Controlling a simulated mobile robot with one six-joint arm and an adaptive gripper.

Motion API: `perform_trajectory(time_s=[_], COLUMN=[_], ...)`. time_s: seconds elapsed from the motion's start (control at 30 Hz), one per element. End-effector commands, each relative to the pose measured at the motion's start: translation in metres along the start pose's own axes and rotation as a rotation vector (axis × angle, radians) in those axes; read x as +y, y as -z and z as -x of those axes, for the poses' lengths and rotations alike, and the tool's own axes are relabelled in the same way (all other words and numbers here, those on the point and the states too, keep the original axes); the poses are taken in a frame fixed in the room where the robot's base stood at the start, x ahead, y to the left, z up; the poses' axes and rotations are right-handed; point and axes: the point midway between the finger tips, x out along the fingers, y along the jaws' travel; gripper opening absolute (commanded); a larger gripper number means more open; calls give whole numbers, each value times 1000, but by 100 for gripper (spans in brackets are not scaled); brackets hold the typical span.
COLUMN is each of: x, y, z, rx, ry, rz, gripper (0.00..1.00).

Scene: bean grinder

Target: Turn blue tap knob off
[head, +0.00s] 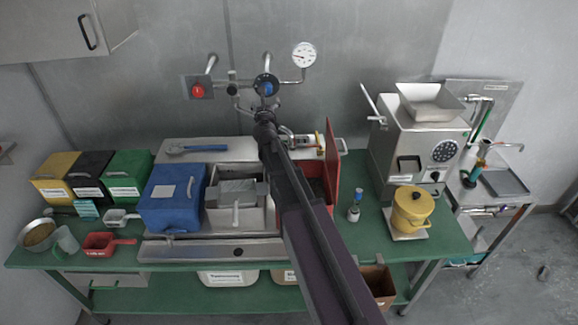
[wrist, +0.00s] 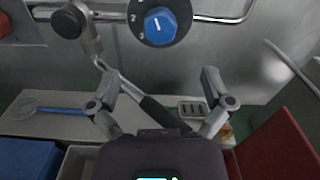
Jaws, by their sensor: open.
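The blue tap knob (wrist: 160,25) sits on a round black dial plate with white marks at the top of the wrist view. A white pointer line on it stands nearly upright, tilted slightly left. In the head view the knob (head: 268,89) is on the pipework on the back wall, just above the end of my arm. My gripper (wrist: 164,88) is open and empty, its two fingers spread apart below the knob and not touching it. In the head view my arm hides most of my gripper (head: 265,118).
A red button (head: 197,91) is left of the knob and a pressure gauge (head: 304,54) is to its upper right. Metal pipes run beside the dial. Below stand a blue box (head: 172,196), a red open box (head: 332,165) and a steel grinder (head: 415,145).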

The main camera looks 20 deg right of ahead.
Motion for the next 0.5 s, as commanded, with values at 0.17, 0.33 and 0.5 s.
perform_trajectory(time_s=[0.17, 0.33, 0.5], x=[0, -12, -24], y=[0, 13, 28], z=[26, 34, 45], rx=[0, 32, 66], ry=[-1, 67, 145], rz=[0, -177, -370], gripper=[100, 100, 100])
